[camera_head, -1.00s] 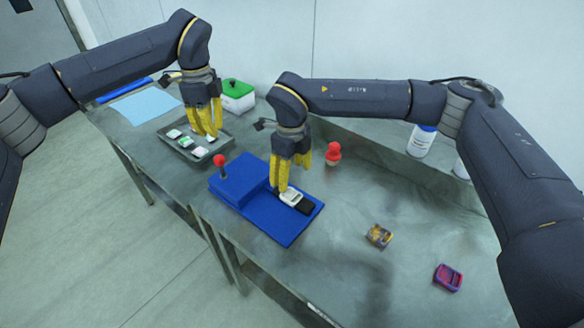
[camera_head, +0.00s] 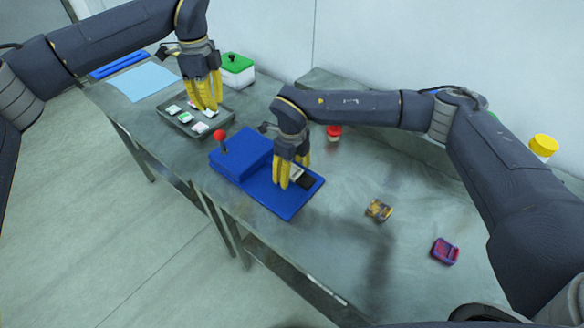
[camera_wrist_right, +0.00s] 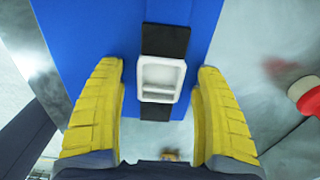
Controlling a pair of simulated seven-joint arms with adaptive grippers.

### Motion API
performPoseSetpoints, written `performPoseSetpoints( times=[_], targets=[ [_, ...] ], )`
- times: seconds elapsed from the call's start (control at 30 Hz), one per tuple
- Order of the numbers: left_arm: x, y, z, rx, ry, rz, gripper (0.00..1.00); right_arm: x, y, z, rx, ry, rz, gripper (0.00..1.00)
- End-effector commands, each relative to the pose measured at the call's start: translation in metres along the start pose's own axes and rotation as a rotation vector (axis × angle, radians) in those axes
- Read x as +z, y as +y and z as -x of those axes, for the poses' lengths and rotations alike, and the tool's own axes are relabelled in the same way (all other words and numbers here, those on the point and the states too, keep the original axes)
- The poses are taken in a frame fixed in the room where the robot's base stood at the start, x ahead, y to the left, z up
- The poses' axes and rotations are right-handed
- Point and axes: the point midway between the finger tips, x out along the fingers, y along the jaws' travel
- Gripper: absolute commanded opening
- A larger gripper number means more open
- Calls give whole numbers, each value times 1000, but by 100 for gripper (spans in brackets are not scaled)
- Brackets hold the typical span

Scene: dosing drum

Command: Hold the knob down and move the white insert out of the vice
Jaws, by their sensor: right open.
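The blue vice (camera_head: 240,160) stands on the metal table, with a red ball knob (camera_head: 220,136) upright at its left end. The white insert (camera_head: 297,171) sits between black jaws on the blue base; it shows clearly in the right wrist view (camera_wrist_right: 161,79) with black pieces (camera_wrist_right: 165,40) at both ends. My right gripper (camera_head: 294,181) is open, its yellow fingers (camera_wrist_right: 161,82) on either side of the insert and apart from it. My left gripper (camera_head: 204,108) is over the grey tray (camera_head: 226,118), away from the knob; its fingers hang close together and their opening is unclear.
The tray holds several small inserts (camera_head: 185,118). A green-lidded white box (camera_head: 236,70) stands behind. A red-topped object (camera_head: 333,132) is behind the vice. A yellow-brown part (camera_head: 378,210) and a purple-red part (camera_head: 446,251) lie right, with clear table between.

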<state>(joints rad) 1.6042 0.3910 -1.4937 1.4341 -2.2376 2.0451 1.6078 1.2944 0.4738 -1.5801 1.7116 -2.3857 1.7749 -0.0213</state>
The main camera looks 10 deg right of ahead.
Motion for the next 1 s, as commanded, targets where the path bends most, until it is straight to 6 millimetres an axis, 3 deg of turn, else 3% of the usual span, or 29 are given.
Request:
performPoseSetpoints(
  times=[0.2, 0.67, 1.0],
  targets=[
    [0, 0, 0, 0, 0, 0, 0, 0, 0, 0, 0, 0, 0, 68],
    [0, 0, 0, 0, 0, 0, 0, 0, 0, 0, 0, 0, 0, 15],
    [0, 0, 0, 0, 0, 0, 0, 0, 0, 0, 0, 1, 1, 14]
  ],
)
